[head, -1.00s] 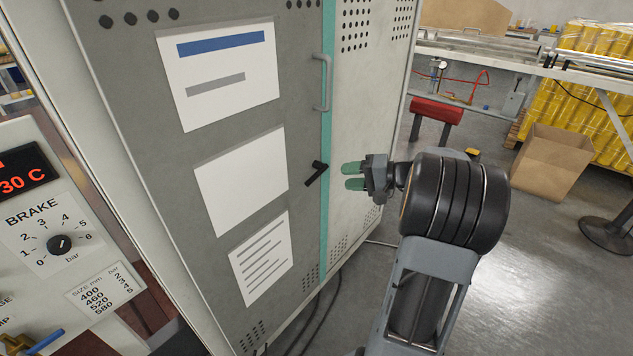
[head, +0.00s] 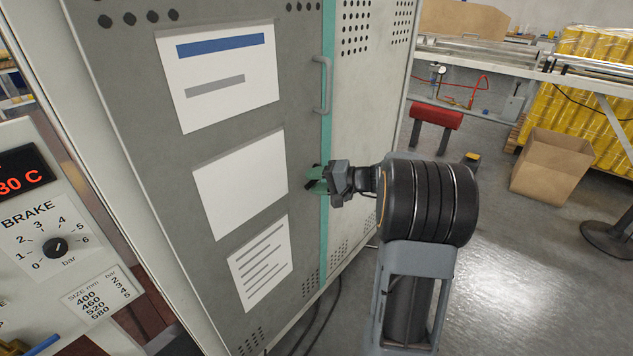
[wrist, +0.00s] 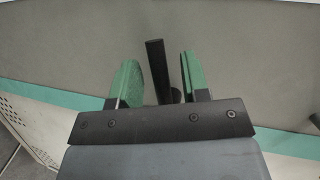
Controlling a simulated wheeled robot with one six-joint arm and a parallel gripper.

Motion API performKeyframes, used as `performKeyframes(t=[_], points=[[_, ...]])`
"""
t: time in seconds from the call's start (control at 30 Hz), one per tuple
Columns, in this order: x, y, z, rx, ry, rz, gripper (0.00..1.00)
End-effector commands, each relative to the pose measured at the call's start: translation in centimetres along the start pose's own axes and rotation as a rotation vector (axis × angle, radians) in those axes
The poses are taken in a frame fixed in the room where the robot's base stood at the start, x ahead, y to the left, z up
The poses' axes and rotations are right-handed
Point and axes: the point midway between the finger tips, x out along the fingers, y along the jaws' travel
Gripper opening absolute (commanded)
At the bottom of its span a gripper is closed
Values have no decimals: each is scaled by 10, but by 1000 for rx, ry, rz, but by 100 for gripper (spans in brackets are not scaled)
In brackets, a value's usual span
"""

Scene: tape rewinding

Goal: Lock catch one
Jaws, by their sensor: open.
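The catch, a small black lever handle (wrist: 156,68), is on the grey cabinet door (head: 150,190) beside its teal edge strip. In the wrist view the lever stands between the two green fingers of my gripper (wrist: 159,80), with visible gaps on both sides. In the head view my gripper (head: 318,180) is at the door and hides most of the catch. My gripper is open and not closed on the lever. The number of the catch cannot be read.
A grey pull handle (head: 322,84) is higher on the door. A control panel with a brake dial (head: 56,247) stands at the left.

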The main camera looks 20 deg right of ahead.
Motion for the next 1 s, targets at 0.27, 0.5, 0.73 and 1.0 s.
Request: performKeyframes(t=[0.27,0.5,0.73,1.0], points=[[0,0,0,0,0,0,19],[0,0,0,0,0,0,0],[0,0,0,0,0,0,0],[-1,6,-11,-32,25,17,0]])
